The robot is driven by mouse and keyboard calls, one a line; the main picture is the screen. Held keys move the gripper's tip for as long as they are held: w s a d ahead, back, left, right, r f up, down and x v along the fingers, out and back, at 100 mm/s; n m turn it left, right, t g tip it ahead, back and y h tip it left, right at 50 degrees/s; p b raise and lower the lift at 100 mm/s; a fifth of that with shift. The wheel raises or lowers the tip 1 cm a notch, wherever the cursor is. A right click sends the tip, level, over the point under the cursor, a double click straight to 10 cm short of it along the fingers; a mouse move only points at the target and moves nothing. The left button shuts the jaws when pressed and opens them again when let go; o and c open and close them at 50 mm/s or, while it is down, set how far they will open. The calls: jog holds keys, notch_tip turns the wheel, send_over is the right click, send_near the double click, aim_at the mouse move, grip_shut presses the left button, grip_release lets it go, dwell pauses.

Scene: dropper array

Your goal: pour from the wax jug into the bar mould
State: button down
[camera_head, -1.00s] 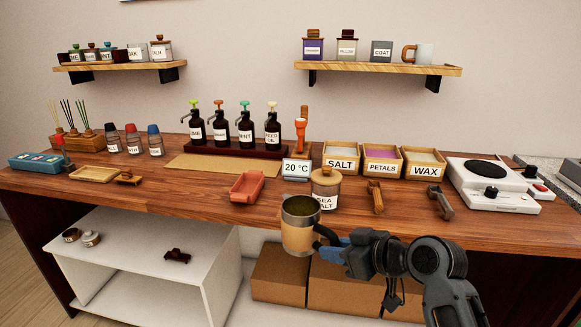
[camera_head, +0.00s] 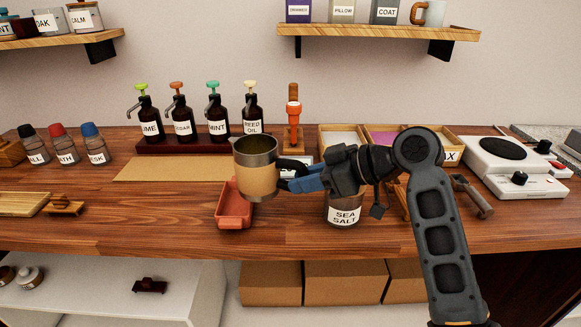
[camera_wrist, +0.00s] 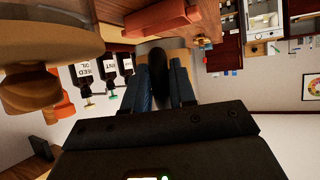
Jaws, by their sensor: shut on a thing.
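The wax jug (camera_head: 257,182) is a metal cup with a tan band and a dark handle. My gripper (camera_head: 296,176) is shut on its handle and holds it upright in the air. The bar mould (camera_head: 234,212) is a reddish-orange tray on the wooden counter. In the head view the jug is in front of the mould's right part and hides some of it. In the wrist view my gripper (camera_wrist: 168,88) is around the dark handle, and the mould (camera_wrist: 160,18) shows at the top. The inside of the jug looks dark; its contents cannot be told.
The sea salt jar (camera_head: 344,210) stands right of the mould, partly behind my arm. Several pump bottles (camera_head: 217,125) stand in a rack behind. Open boxes and a hot plate (camera_head: 500,150) are at the right.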

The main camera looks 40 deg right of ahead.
jog(key=shift+w+r, duration=0.1)
jog(key=shift+r, duration=0.15)
jog(key=shift+d+r+g+p, duration=0.1)
jog(key=shift+r+g+p, duration=0.2)
jog(key=shift+p, duration=0.7)
jog(key=shift+s+g+h+p, duration=0.2)
jog(key=shift+g+h+p, duration=0.15)
jog(key=shift+p, duration=0.25)
jog(key=shift+s+d+g+h+p, duration=0.15)
jog(key=shift+g+h+p, duration=0.1)
jog(key=shift+p, duration=0.15)
